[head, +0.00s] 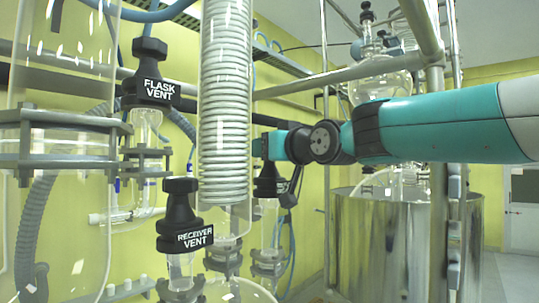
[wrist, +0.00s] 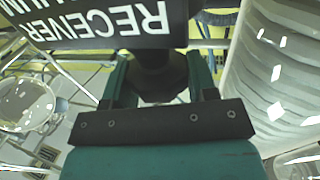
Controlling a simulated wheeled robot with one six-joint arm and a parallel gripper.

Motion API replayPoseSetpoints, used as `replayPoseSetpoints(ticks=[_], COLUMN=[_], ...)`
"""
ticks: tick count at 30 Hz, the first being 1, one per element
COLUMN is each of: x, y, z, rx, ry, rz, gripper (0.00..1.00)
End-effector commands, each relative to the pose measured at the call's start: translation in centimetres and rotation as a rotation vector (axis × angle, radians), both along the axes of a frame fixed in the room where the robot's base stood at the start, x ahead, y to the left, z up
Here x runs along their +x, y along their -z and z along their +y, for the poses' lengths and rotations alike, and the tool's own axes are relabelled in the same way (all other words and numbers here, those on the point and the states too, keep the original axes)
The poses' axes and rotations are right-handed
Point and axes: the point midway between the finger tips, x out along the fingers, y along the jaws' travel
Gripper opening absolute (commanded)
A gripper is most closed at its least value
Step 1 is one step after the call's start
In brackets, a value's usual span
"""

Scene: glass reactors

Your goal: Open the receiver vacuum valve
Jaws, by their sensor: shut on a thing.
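The receiver vacuum valve is a black knob (head: 268,183) on a glass neck, partly behind the coiled condenser in the head view. In the wrist view its label (wrist: 95,22) appears upside down, reading "RECEIVER" with part of a second word. The dark valve body (wrist: 158,72) lies between the fingers. My gripper (wrist: 158,80) is shut on this valve, with one teal finger on each side.
The coiled condenser (head: 225,105) stands close to my gripper on its left. The receiver vent (head: 182,215) and flask vent (head: 151,75) are black knobs farther left. Metal frame bars (head: 300,85) and a steel vessel (head: 385,250) stand around my arm.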

Motion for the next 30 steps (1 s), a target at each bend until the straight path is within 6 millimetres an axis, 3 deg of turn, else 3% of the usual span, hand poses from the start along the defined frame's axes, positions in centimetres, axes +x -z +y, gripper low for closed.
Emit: replayPoseSetpoints(ticks=[18, 30], x=[0.41, 0.23], y=[-0.69, -0.52], z=[-0.24, -0.09], rx=[0.000, 0.001], ry=[-0.565, -0.801], rz=[0.002, 0.001], gripper=[0.29, 0.29])
